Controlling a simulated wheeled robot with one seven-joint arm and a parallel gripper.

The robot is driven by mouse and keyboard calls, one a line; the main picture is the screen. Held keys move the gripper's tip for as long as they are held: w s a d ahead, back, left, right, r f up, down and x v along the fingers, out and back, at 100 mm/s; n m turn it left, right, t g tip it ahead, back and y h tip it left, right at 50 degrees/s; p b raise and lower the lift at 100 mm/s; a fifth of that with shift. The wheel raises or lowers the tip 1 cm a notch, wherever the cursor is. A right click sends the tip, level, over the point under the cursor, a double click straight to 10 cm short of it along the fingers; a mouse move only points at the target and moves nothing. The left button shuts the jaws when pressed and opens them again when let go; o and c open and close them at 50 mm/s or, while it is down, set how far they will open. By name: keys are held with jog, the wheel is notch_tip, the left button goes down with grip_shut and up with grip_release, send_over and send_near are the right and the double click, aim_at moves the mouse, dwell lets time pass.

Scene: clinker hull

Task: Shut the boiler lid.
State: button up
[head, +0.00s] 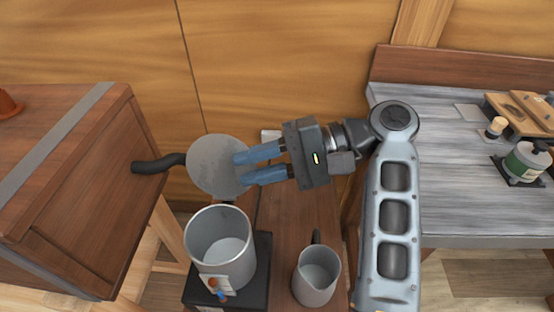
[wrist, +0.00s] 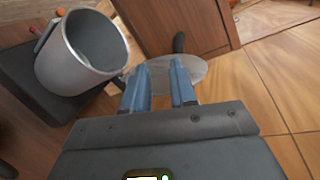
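The boiler (head: 221,246) is a grey metal pot on a dark base, with its mouth open and a pale inside showing. Its round grey lid (head: 212,166) stands up behind the mouth, tilted open. In the wrist view the boiler (wrist: 83,60) is at the upper left, and the lid (wrist: 190,73) shows partly behind my fingers. My gripper (head: 240,168) points left, with its two blue fingers apart and nothing seen between them. The fingertips overlap the lid's right part in the head view; I cannot tell whether they touch it. The fingers also show in the wrist view (wrist: 158,70).
A grey jug (head: 316,275) stands right of the boiler on a narrow wooden bench (head: 290,215). A wooden box (head: 85,190) with a dark pipe (head: 158,164) is at the left. A grey workbench (head: 475,205) with a green-labelled container (head: 526,160) is at the right.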

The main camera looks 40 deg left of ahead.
jog(key=p+v, duration=0.5)
jog(key=v, duration=0.3)
jog(key=shift+d, duration=0.4)
dwell(0.4)
jog(key=shift+f, duration=0.1)
jog(key=shift+p, duration=0.35)
jog(key=b+v, duration=0.1)
jog(key=v, duration=0.6)
jog(key=shift+w+d, duration=0.2)
jog(key=shift+d, duration=0.15)
dwell(0.5)
